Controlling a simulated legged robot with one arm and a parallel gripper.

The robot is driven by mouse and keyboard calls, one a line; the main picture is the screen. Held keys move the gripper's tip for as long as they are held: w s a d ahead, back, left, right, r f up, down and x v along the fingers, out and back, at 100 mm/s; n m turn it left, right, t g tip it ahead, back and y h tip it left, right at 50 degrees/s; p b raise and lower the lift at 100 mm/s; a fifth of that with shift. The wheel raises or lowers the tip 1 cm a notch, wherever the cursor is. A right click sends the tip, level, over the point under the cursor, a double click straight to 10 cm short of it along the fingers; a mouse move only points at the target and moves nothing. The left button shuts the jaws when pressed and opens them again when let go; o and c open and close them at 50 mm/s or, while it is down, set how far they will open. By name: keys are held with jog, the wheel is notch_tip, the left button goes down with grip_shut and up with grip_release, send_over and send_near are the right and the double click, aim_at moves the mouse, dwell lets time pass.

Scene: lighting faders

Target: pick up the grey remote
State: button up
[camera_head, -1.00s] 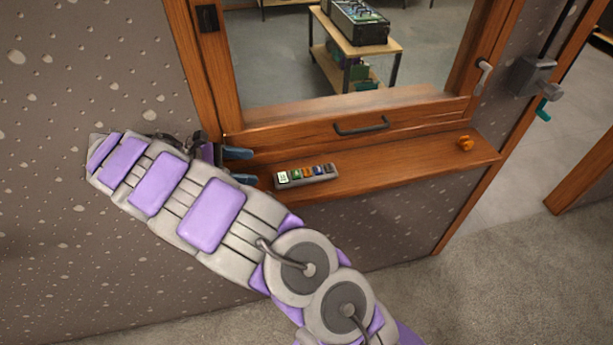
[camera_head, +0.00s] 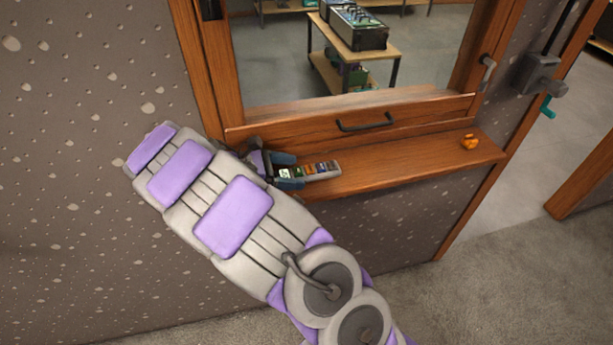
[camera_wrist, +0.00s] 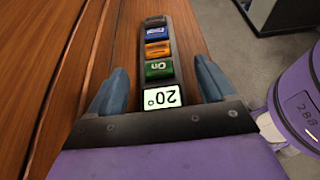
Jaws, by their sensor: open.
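The grey remote (camera_head: 327,169) lies on the wooden ledge below the window. In the wrist view the remote (camera_wrist: 158,50) has a small screen reading 20° at its near end, then green, orange, blue and dark buttons. My gripper (camera_head: 287,170) is at the left end of the remote in the head view. In the wrist view my gripper (camera_wrist: 160,85) is open, with one blue finger on each side of the remote's screen end. A gap shows between each finger and the remote. I cannot tell whether the fingertips touch the ledge.
The wooden ledge (camera_head: 410,165) is clear to the right of the remote up to a small orange object (camera_head: 469,142). A drawer-like panel with a dark handle (camera_head: 366,122) is behind the ledge. A window frame with a latch (camera_head: 487,68) stands above.

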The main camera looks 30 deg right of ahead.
jog(key=shift+x, duration=0.85)
jog(key=shift+d+f, duration=0.1)
jog(key=shift+d, duration=0.4)
jog(key=shift+c, duration=0.4)
jog(key=c, duration=0.3)
jog(key=shift+a, duration=0.4)
jog(key=c, duration=0.6)
jog(key=shift+c, duration=0.7)
jog(key=shift+d, duration=0.2)
